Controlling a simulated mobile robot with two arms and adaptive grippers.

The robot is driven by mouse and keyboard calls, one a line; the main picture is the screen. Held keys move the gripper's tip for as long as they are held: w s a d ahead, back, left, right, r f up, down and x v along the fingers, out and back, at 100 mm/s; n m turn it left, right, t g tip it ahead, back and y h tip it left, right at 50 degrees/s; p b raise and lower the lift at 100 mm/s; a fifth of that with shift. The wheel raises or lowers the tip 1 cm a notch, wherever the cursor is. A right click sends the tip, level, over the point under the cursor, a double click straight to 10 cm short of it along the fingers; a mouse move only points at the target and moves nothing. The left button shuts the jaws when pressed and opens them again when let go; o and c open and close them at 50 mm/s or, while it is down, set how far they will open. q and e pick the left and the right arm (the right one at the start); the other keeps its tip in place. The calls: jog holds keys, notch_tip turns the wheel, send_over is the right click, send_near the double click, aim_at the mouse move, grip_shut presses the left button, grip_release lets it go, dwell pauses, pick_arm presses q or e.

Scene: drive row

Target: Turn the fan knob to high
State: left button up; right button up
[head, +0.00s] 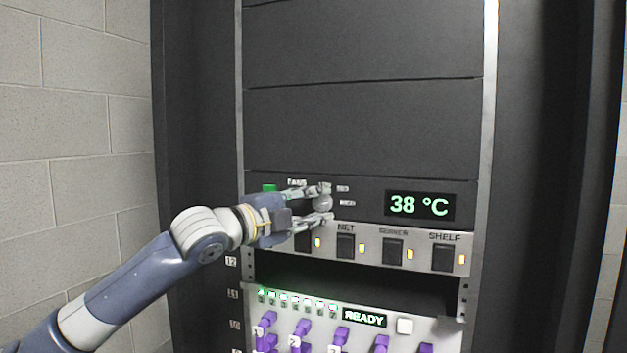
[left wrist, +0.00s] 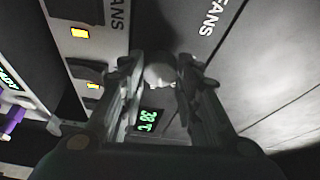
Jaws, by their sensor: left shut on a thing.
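The fan knob (head: 323,203) is a round grey knob on the dark panel under the FANS label, left of the temperature display. My left gripper (head: 322,204) reaches in from the left, with one finger above the knob and one below it. In the left wrist view the pale knob (left wrist: 160,76) sits between the two fingertips (left wrist: 161,82), and the gripper is shut on it. The small labels right of the knob (head: 345,196) are too blurred to read, and the knob's pointer cannot be made out. My right gripper is not in view.
A display (head: 420,206) reads 38 °C. Below it, a strip of dark rocker switches (head: 392,252) with amber lights runs close under my gripper. Lower down, a READY panel (head: 364,317) carries several purple plugs. A green light (head: 269,188) is left of the knob.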

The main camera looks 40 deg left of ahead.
pick_arm(q)
jog(key=m+p, duration=0.1)
jog(key=m+g+p, duration=0.1)
jog(key=p, duration=0.1)
jog(key=shift+r, duration=0.25)
jog(key=shift+f+m+p, duration=0.15)
jog(key=shift+m+p, duration=0.45)
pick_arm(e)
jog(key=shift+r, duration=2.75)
pick_arm(q)
jog(key=o, duration=0.9)
jog(key=shift+o, duration=0.8)
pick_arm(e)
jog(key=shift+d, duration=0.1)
